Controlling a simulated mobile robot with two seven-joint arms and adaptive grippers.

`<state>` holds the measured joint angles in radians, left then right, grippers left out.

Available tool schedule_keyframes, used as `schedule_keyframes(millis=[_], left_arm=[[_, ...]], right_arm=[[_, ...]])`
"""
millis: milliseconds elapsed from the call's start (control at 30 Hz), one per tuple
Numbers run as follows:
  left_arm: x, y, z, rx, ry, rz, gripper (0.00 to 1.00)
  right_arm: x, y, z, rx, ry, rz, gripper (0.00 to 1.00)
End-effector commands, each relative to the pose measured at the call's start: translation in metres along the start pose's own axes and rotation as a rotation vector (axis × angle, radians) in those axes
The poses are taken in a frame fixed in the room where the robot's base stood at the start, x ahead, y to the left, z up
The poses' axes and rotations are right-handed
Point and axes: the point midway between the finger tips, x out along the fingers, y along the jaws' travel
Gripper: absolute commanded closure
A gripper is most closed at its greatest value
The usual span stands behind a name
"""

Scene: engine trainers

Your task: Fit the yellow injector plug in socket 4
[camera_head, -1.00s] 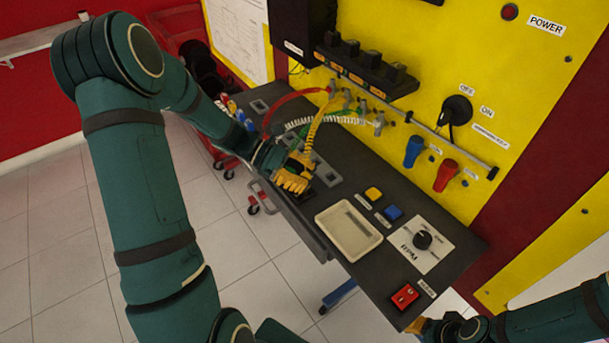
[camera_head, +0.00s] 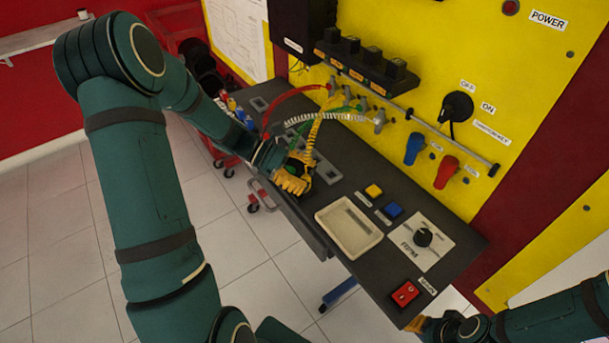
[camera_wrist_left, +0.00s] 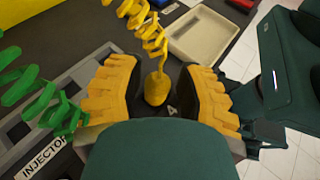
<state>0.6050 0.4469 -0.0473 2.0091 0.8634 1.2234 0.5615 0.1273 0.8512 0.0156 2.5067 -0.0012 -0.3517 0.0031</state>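The yellow injector plug (camera_wrist_left: 156,90) stands upright between the fingers of my left gripper (camera_wrist_left: 158,92) in the left wrist view, its coiled yellow cord (camera_wrist_left: 146,30) rising from its top. Dark gaps show on both sides of the plug, so the fingers are open around it. A label "4" (camera_wrist_left: 173,110) shows right beside the plug's base, which is at socket 4; how deep it sits is hidden. In the head view the left gripper (camera_head: 293,178) is low over the bench's front edge. My right gripper (camera_head: 424,328) shows only partly at the bottom, its fingers unclear.
A green coiled cord (camera_wrist_left: 38,95) hangs close to the left finger. A beige tray (camera_head: 349,229), yellow button (camera_head: 373,191), blue button (camera_head: 393,211) and red switch (camera_head: 405,293) lie to the right on the dark bench. Red and white cords hang behind the gripper.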

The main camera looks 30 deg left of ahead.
Motion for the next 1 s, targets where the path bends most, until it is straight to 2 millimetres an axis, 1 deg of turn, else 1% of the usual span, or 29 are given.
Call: schedule_keyframes(millis=[167, 267, 800, 1000], left_arm=[[-0.002, 0.000, -0.001, -0.003, 0.002, 0.000, 0.65], [-0.006, 0.000, 0.001, -0.003, 0.002, 0.001, 0.65], [-0.044, 0.000, 0.009, -0.002, 0.001, 0.000, 0.65], [-0.049, 0.000, 0.009, -0.002, 0.000, 0.000, 0.65]], right_arm=[[-0.001, 0.000, 0.000, 0.000, 0.000, 0.000, 0.53], [-0.004, -0.002, 0.000, 0.000, 0.000, 0.000, 0.53], [-0.028, -0.011, -0.003, 0.000, 0.000, 0.000, 0.53], [-0.030, -0.011, -0.003, 0.000, 0.000, 0.000, 0.53]])
